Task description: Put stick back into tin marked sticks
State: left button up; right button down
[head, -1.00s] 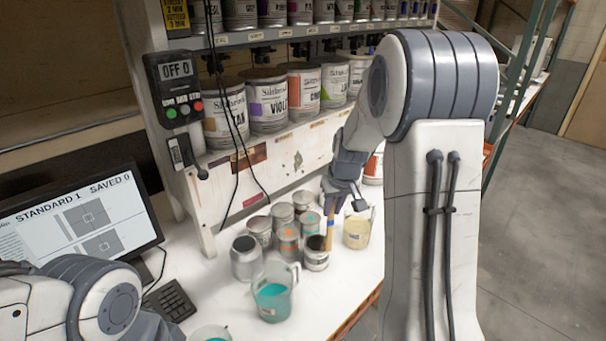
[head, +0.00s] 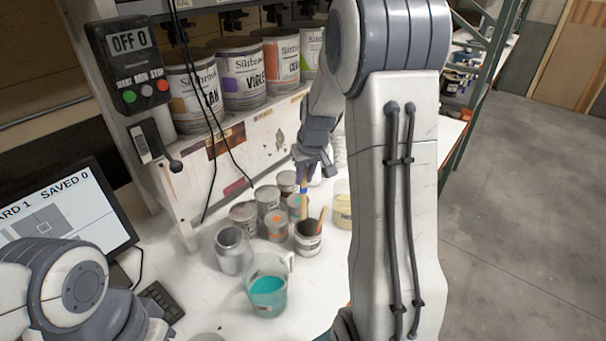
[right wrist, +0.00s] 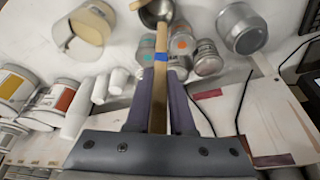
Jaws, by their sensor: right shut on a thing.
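My right gripper (head: 304,170) is shut on a wooden stick (head: 303,197) with a blue band, which hangs down among the tins. In the right wrist view the stick (right wrist: 160,95) stands between the fingers of the gripper (right wrist: 160,100), and its far part overlaps an open metal tin (right wrist: 153,15). In the head view the lower end is near the back rim of a dark-mouthed tin (head: 308,244); I cannot tell whether it is inside. Another stick (head: 322,217) leans out of that tin. Its label is too small to read. My left gripper is out of view.
Several small tins (head: 277,225) crowd behind the dark-mouthed tin. A metal can (head: 232,250) and a jug of teal liquid (head: 267,288) stand in front, left. A cream-filled container (head: 342,208) is on the right. The shelf front (head: 240,150) rises behind.

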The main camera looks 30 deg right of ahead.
aim_at(304, 209)
jog(key=shift+f+b, duration=4.45)
jog(key=shift+f, duration=1.3)
jog(key=c, duration=0.7)
grip_release()
jog(key=b+v, duration=0.2)
jog(key=v, duration=0.8)
jog(key=shift+r, duration=0.3)
jog(key=shift+s+a, duration=0.1)
